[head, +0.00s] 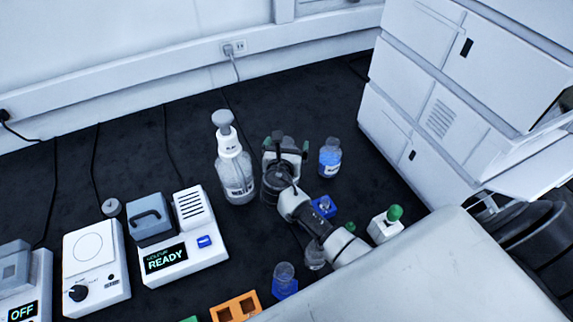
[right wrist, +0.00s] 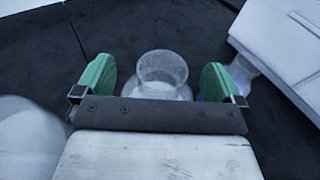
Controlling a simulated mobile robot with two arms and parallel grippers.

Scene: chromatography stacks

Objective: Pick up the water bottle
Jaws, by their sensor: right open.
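A clear, open-necked bottle (right wrist: 162,75) stands between the two green fingertips of my right gripper (right wrist: 158,85) in the right wrist view. I take it for the water bottle, though no label shows. In the head view my right gripper (head: 285,148) is open around it, with the bottle mostly hidden. The wrist view shows a gap on both sides of the neck; the bottle's lower body is hidden by the gripper. My left gripper is in neither view.
A large clear bottle with a grey top (head: 234,172) stands close left of my right gripper. A blue-liquid bottle (head: 330,158) stands to its right. White instrument stacks (head: 430,110) rise at the right. A heater block reading READY (head: 180,250) is at lower left.

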